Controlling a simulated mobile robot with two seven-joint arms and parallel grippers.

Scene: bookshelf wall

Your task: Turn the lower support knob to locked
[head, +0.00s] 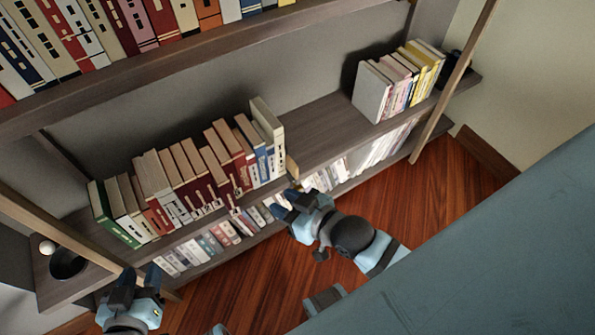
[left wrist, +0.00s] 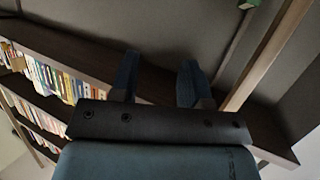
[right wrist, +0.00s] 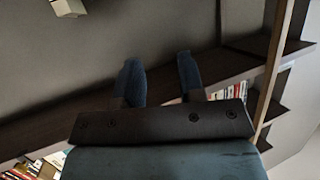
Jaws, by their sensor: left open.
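No part in the frames can be surely told as the lower support knob. A small white ball (head: 47,247) shows at the left end of the middle shelf, beside a dark round cup-like thing (head: 67,263). My left gripper (head: 139,281) is in front of that shelf's left end, right of the ball and below it in the head view. Its two fingers stand apart with nothing between them in the left wrist view (left wrist: 157,80). My right gripper (head: 284,204) is near the front edge of the shelves at mid-picture. Its fingers are apart and empty in the right wrist view (right wrist: 161,80).
Book rows (head: 190,180) fill the middle shelf's left part, with another group (head: 400,80) at its right. More books stand on the upper and lower shelves. Slanted wooden posts (head: 455,85) flank the shelves. Wooden floor (head: 450,190) lies clear at right.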

